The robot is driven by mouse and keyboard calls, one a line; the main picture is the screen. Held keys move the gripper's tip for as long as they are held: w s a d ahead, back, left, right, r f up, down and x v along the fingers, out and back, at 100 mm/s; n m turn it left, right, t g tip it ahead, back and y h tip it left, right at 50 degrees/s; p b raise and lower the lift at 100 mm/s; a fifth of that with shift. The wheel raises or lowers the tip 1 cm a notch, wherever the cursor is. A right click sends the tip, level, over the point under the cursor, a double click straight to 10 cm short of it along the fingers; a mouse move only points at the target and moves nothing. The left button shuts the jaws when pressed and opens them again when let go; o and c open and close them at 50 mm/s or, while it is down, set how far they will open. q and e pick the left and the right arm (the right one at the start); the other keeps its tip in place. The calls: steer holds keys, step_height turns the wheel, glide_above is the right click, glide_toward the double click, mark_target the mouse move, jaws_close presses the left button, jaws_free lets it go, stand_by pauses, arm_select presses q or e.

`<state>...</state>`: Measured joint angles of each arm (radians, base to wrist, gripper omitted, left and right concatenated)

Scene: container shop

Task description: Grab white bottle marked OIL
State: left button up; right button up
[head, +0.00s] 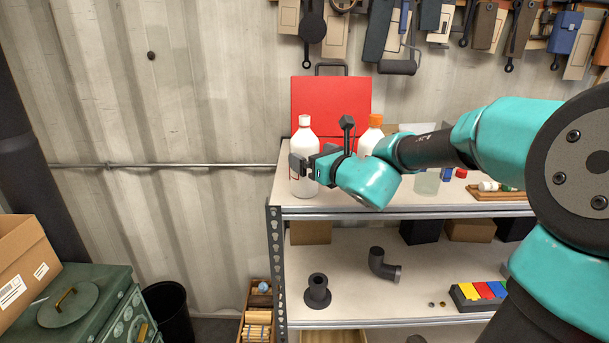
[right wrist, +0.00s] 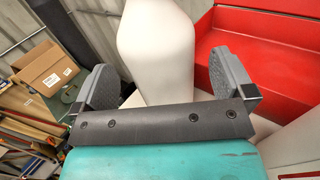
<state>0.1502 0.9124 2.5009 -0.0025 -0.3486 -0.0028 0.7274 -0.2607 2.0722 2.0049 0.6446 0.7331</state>
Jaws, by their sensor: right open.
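A white bottle with a white cap (head: 305,140) stands upright at the left end of the top shelf. It also fills the upper middle of the right wrist view (right wrist: 157,55), where no marking on it can be read. My right gripper (head: 299,166) is at the bottle in the head view. In the right wrist view its two fingers (right wrist: 171,82) are apart, one on each side of the bottle, with gaps visible. A second white bottle with an orange cap (head: 375,133) stands farther right, partly hidden by my right arm. My left gripper is not in view.
A red box (head: 331,98) stands behind the bottles and shows close on the right in the wrist view (right wrist: 255,55). The shelf (head: 420,208) holds a wooden tray (head: 500,194). Tools hang on the wall above.

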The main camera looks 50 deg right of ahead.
steer(key=shift+w+d+r, duration=0.1)
steer(key=shift+w+d, duration=0.05)
steer(key=shift+w, duration=0.7)
steer(key=shift+w+d, duration=0.1)
steer(key=shift+w, duration=0.75)
steer(key=shift+c, duration=0.5)
steer(key=c, duration=1.2)
